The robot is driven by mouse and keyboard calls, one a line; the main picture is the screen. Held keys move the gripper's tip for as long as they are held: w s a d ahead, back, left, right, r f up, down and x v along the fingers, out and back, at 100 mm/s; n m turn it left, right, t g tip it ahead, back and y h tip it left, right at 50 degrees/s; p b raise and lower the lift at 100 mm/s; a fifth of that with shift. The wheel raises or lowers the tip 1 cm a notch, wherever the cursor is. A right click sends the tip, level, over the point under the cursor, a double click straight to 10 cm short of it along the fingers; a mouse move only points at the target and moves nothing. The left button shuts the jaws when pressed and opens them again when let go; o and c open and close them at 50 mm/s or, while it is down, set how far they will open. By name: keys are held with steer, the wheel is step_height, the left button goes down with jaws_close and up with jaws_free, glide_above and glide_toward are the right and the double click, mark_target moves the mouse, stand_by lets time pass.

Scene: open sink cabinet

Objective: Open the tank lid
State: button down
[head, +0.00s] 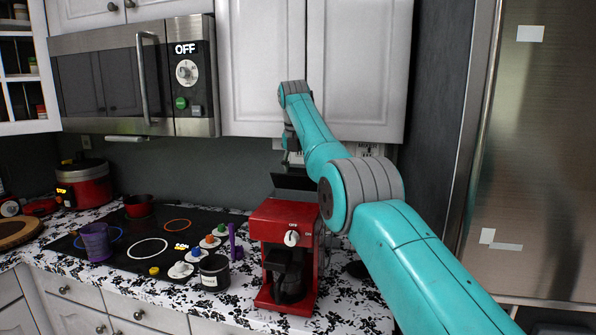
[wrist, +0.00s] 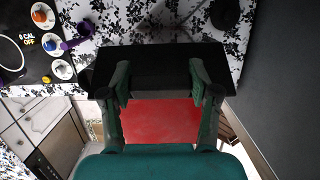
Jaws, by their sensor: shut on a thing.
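The red coffee machine (head: 285,222) stands on the counter, and its red top (wrist: 162,120) shows between my fingers in the wrist view. Its black tank lid (head: 292,182) stands raised and tilted at the back of the machine, above the red top. In the wrist view the lid (wrist: 160,55) is a wide dark plate. My gripper (wrist: 160,76) is shut on the lid, with one finger at each side of its near part. In the head view my gripper (head: 294,158) is small and partly hidden by my arm. The tank's inside is hidden.
A black stovetop (head: 140,250) with coloured knobs lies left of the machine. A dark jar (head: 214,272) and a purple utensil (head: 233,242) stand close to its left side. White cupboards (head: 355,70) hang above, and a fridge (head: 535,150) is at right.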

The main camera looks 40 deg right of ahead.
steer(key=shift+f, duration=0.15)
steer(key=shift+c, duration=1.2)
jaws_free()
